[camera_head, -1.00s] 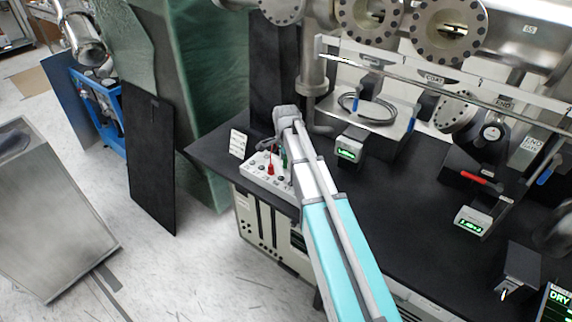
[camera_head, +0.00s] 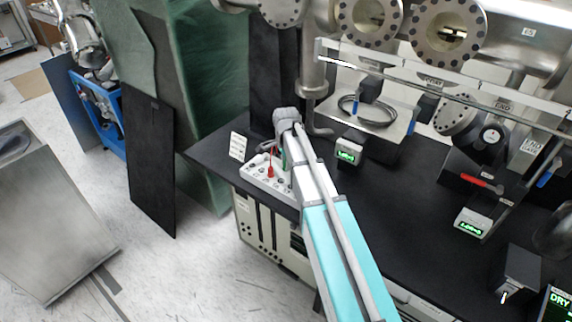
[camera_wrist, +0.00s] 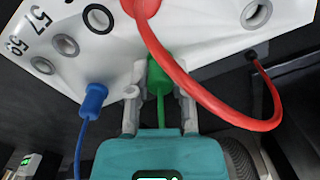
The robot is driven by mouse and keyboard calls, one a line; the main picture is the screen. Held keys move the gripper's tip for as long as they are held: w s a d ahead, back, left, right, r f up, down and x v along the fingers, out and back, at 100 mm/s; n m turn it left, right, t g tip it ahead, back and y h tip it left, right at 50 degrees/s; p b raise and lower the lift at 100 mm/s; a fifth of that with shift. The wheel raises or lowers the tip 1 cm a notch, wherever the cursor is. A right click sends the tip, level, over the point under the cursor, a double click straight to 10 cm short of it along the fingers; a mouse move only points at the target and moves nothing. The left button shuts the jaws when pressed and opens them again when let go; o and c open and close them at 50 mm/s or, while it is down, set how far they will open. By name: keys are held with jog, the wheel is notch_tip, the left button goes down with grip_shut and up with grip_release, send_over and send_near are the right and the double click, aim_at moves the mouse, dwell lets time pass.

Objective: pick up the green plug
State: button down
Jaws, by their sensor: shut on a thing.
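The green plug (camera_wrist: 159,80) shows in the middle of the wrist view, between the two fingers of my gripper (camera_wrist: 160,100), which is shut on it. Its green lead hangs down toward the gripper body. The plug's tip is close to the edge of the white socket panel (camera_wrist: 205,40); I cannot tell whether it still sits in a socket. In the head view the green plug (camera_head: 284,158) shows only as a thin green strip beside my arm, above the panel, and the gripper itself is mostly hidden by the arm.
A red plug (camera_wrist: 145,8) with a thick red cable (camera_wrist: 205,98) curves close to the right finger. A blue plug (camera_wrist: 94,98) hangs from the panel at left. Several empty sockets show. A small display box (camera_head: 348,152) stands right of my arm on the black table (camera_head: 390,200).

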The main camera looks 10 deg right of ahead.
jog(key=shift+r, duration=0.15)
notch_tip(320, 180, up, 2)
jog(key=shift+r+p, duration=0.1)
jog(key=shift+p, duration=1.05)
jog(key=s+r+p, duration=1)
jog(key=s, duration=0.4)
jog(key=shift+r, duration=0.25)
jog(key=shift+f, duration=0.1)
notch_tip(320, 180, down, 2)
jog(key=shift+a+f+b, duration=0.1)
jog(key=shift+f+b, duration=0.1)
jog(key=shift+b, duration=0.85)
